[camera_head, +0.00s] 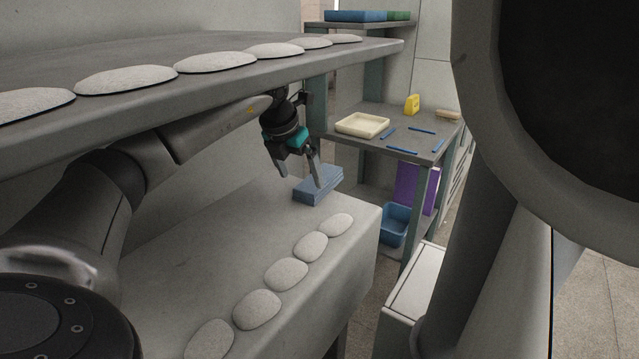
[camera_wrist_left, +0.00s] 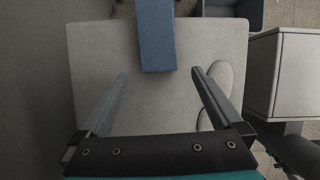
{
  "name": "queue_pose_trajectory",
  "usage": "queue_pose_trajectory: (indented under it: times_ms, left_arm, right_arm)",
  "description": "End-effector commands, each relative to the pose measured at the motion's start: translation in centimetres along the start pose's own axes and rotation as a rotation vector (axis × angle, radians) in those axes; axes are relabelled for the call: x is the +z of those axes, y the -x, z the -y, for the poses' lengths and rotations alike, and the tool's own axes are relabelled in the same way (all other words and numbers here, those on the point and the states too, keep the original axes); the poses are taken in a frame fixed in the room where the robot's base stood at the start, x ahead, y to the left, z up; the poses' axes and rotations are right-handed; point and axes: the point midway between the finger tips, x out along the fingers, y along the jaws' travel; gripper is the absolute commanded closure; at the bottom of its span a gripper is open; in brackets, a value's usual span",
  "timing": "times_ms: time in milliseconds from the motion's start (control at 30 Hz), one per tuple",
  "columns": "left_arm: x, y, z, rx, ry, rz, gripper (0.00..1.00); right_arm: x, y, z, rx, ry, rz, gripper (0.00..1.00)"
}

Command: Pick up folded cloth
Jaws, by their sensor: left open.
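The folded cloth (camera_head: 318,186) is a blue, block-shaped stack on the far end of the lower grey surface (camera_head: 190,250). In the left wrist view the cloth (camera_wrist_left: 156,35) lies at the top centre, ahead of the fingertips. My left gripper (camera_head: 300,180) is open and points down, with one finger in front of part of the cloth in the head view. In the wrist view its two fingers (camera_wrist_left: 160,72) stand apart, with nothing between their tips.
Several pale oval pads (camera_head: 286,274) line the lower surface's right edge. A grey shelf (camera_head: 215,47) with more pads hangs over my left arm. Behind stands a bench (camera_head: 375,114) with a cream tray (camera_head: 362,125); a blue bin (camera_head: 396,226) is below.

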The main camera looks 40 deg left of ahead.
Motion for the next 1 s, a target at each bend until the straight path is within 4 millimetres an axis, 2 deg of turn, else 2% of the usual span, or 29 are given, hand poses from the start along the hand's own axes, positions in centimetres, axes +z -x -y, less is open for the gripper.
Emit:
queue_pose_trajectory:
  times_ms: [400, 800, 1000]
  left_arm:
    - [3.8, -1.5, 0.0, -0.002, 0.003, 0.002, 0.0]
    - [5.0, -2.1, 0.1, 0.0, 0.0, 0.0, 0.0]
    - [4.8, -5.0, 0.1, 0.0, 0.0, -0.003, 0.0]
  right_arm:
    - [0.1, 0.0, 0.0, 0.0, 0.001, 0.001, 0.5]
    - [-0.2, 0.0, 0.0, 0.0, 0.001, -0.004, 0.5]
    - [-2.0, 0.2, 0.6, -0.007, -0.003, -0.011, 0.5]
